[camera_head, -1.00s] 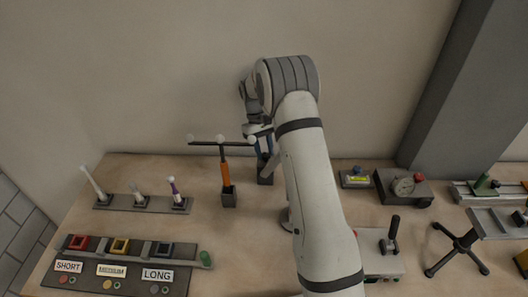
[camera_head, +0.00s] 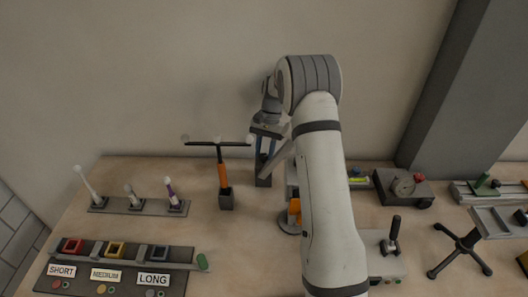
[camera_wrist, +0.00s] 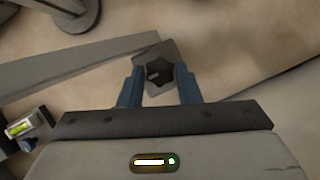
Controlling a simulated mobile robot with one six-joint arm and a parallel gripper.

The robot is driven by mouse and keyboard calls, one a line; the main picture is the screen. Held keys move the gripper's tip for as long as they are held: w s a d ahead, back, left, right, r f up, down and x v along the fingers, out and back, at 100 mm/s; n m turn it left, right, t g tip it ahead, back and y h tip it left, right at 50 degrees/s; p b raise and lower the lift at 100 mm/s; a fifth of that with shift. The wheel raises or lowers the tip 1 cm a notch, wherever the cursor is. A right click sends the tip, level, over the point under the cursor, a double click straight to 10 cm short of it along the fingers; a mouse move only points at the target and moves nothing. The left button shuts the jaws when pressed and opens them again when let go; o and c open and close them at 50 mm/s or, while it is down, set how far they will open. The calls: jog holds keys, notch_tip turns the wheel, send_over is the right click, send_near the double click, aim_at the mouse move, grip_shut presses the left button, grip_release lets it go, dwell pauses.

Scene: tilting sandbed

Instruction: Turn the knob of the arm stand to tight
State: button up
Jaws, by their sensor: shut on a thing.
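My gripper (camera_head: 265,156) points down at the back of the table, left of my arm's large white link. Its two blue fingers stand on either side of a dark, lobed knob (camera_wrist: 158,77) in the wrist view, and it is shut on that knob. A short pale mark shows on the knob. A pale grey bar (camera_wrist: 80,66), seemingly the arm of the arm stand, runs from the left towards the knob. A round grey base (camera_wrist: 75,14) shows at the top left. In the head view, my arm hides part of the stand.
An orange-handled T-shaped tool (camera_head: 222,175) stands upright in a dark block close left of my gripper. A rack with several thin sticks (camera_head: 138,205) and a labelled tray (camera_head: 120,280) lie further left. A dial box (camera_head: 403,187) and a lever box (camera_head: 388,250) are at right.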

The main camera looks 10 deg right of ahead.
aim_at(265, 154)
jog(key=shift+d+m+t, duration=0.1)
jog(key=shift+m+t, duration=0.3)
jog(key=shift+m, duration=0.7)
jog(key=o, duration=1)
jog(key=shift+c, duration=0.2)
jog(key=shift+r, duration=0.1)
notch_tip(265, 154, up, 10)
jog(key=p, duration=0.6)
